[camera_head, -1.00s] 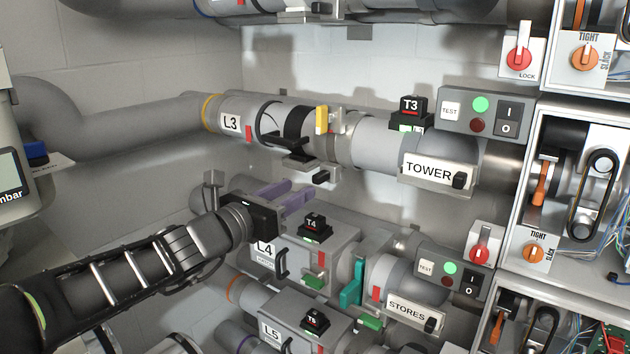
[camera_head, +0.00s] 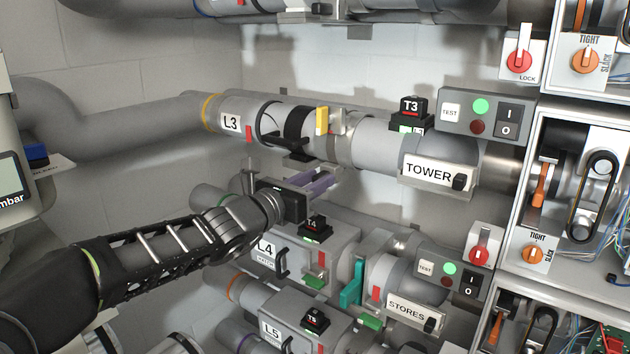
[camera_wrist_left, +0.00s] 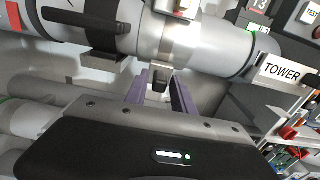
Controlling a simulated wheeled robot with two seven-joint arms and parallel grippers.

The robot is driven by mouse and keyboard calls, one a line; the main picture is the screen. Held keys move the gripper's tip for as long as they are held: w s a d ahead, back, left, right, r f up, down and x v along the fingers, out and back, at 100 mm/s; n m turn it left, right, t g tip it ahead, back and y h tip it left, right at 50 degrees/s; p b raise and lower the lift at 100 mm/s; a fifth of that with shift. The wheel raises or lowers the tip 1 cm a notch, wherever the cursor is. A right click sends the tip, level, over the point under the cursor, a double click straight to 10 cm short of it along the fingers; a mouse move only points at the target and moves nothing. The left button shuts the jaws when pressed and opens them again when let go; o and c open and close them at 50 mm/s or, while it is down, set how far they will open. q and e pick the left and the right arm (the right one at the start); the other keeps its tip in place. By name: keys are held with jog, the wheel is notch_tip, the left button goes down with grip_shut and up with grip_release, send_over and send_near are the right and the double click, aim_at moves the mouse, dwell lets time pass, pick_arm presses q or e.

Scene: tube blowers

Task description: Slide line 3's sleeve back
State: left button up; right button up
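Line 3 is the upper grey pipe with the L3 label (camera_head: 231,122), a black band (camera_head: 299,122), a black loop handle (camera_head: 268,125) and a yellow lever (camera_head: 321,120). A light metal collar (camera_head: 341,150) sits right of the lever; I cannot tell which part is the sleeve. My left gripper (camera_head: 326,180) is just below the pipe, its purple fingers pointing up and right. Contact is not clear. My right gripper is not in view.
Line 4's box (camera_head: 330,255) with its T4 block (camera_head: 316,228) lies close below my left gripper. The TOWER plate (camera_head: 428,171) and a button box (camera_head: 486,112) are to the right. Open cabinets (camera_head: 575,185) with belts and wires stand at the right edge.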

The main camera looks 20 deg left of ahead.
pick_arm(q)
grip_shut()
dwell(1.1)
